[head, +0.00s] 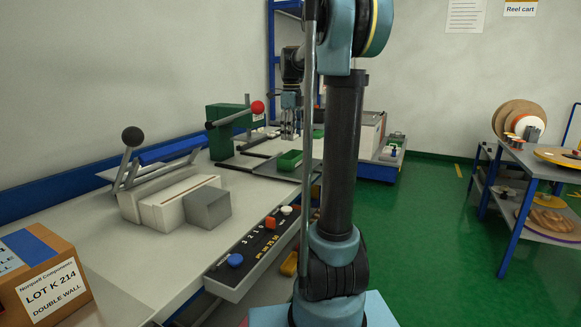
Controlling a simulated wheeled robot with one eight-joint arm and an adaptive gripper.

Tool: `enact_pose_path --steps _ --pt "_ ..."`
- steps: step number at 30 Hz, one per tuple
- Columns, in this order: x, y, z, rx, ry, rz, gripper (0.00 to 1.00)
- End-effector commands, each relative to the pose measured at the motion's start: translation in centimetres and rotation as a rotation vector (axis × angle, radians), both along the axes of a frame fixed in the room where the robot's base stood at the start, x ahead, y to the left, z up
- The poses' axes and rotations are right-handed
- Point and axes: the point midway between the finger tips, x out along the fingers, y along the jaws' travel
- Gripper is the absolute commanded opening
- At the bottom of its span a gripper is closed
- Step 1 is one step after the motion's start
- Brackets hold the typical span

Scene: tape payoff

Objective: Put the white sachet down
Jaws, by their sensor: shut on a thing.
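The sachet is too small at this distance to make out apart from the fingers. The gap between the fingertips and the surface below is hard to judge. My arm hides the bench area to the right of the gripper.
A green lever press (230,130) with a red knob stands left of my gripper. Nearer are a lever device (165,195), a grey block (207,207), a button panel (258,252) and a cardboard box (42,280). A reel cart (540,165) stands right, beyond open green floor.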

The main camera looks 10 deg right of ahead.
Motion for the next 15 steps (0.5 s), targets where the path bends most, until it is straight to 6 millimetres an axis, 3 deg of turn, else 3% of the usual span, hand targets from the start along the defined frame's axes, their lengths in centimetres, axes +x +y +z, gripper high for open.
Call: enact_pose_path --steps 10,15 --pt "0.0 -0.3 -4.5 0.0 0.0 -0.004 0.24" --pt "0.0 -0.3 -5.8 0.0 0.0 -0.004 0.24"
